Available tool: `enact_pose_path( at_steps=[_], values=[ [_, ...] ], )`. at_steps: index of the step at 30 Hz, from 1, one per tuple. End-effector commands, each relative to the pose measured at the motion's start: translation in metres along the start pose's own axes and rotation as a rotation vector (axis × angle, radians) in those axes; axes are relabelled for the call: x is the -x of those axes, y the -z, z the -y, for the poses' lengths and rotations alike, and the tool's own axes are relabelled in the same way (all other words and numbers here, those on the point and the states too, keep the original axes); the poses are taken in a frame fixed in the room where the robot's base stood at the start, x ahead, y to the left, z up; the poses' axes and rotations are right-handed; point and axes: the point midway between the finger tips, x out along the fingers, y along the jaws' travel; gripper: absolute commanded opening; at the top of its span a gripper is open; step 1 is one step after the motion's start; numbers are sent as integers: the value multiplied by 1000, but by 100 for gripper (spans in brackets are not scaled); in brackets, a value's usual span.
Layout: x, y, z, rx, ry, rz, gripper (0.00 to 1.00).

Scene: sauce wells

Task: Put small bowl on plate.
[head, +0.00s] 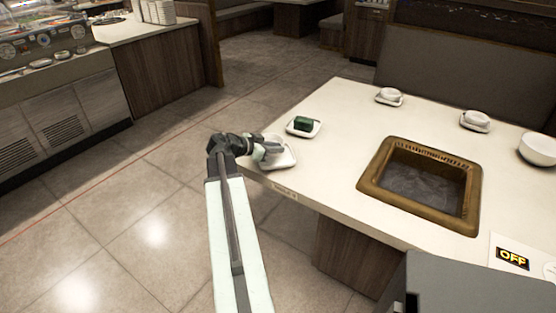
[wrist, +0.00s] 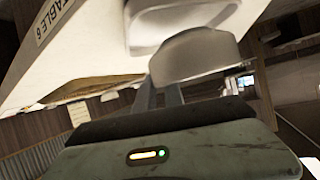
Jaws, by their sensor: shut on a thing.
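My gripper (head: 268,149) is at the near left corner of the cream table (head: 335,105). It is shut on a small white bowl (wrist: 192,58), which fills the space beyond the fingers in the wrist view. A white square plate (head: 288,161) lies at that table corner, under and beside the gripper. In the wrist view the pale plate (wrist: 150,25) shows close to the bowl. The bowl is mostly hidden by the gripper in the head view, and I cannot tell whether it touches the plate.
A dark green block sits on a white dish (head: 315,130) just behind the plate. A brown-framed grill well (head: 376,180) is set in the table. Small bowls on plates (head: 390,96) (head: 475,120) stand at the back. A larger white bowl (head: 538,149) stands at the right.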

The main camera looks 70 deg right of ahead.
Motion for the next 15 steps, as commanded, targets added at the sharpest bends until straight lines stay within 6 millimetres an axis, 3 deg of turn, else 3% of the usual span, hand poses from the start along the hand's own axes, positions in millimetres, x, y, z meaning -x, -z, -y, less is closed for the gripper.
enact_pose_path(
  at_steps=[3,8,15],
  values=[
    [-16,5,-3,0,0,0,0],
    [-18,6,-4,1,2,0,0],
    [-33,-27,-7,1,2,0,0]
  ],
)
